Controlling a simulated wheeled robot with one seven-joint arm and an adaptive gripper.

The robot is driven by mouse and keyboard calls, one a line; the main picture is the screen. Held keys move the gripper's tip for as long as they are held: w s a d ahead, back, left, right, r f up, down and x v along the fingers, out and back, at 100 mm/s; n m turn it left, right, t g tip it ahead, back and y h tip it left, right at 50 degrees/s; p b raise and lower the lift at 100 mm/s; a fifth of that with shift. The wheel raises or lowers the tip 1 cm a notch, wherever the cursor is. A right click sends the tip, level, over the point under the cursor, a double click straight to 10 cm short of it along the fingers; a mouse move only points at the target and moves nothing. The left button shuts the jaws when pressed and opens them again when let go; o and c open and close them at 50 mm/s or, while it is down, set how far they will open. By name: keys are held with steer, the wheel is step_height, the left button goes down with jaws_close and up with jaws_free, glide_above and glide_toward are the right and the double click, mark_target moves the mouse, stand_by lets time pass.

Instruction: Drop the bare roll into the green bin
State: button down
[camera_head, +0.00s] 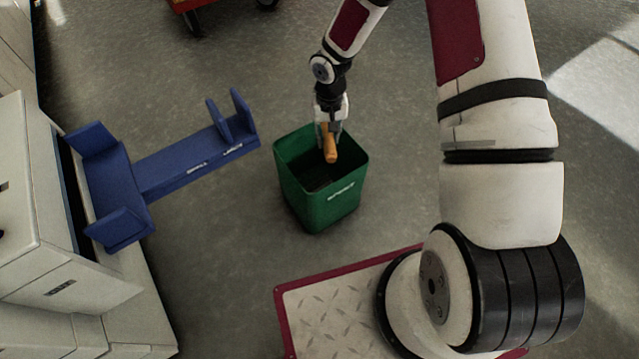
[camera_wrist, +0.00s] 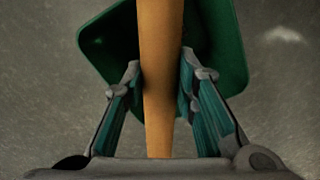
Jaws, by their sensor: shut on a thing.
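The bare roll (camera_head: 330,150) is a plain tan-orange cylinder. My gripper (camera_head: 329,128) is shut on it and holds it over the open top of the green bin (camera_head: 322,207). In the wrist view the roll (camera_wrist: 160,75) stands between the two fingers of my gripper (camera_wrist: 163,90), running from the palm up past the top edge. The green bin (camera_wrist: 222,45) shows behind the roll there. In the head view the bin stands on the grey floor, with a white label on its front. The bin's inside is dark, and its bottom is partly hidden by the roll and gripper.
A blue bracket-like rack (camera_head: 165,172) with upright ends extends from the white cabinet (camera_head: 50,235) on the left toward the bin. A red cart (camera_head: 190,5) shows at the top edge. The floor right of the bin is bare up to my arm.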

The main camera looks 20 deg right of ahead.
step_height(320, 180, down, 5)
steer(key=b, duration=0.3)
steer(key=shift+r, duration=0.1)
steer(key=c, duration=1.2)
jaws_free()
step_height(320, 180, up, 11)
steer(key=shift+f, duration=0.15)
steer(key=shift+r, duration=0.65)
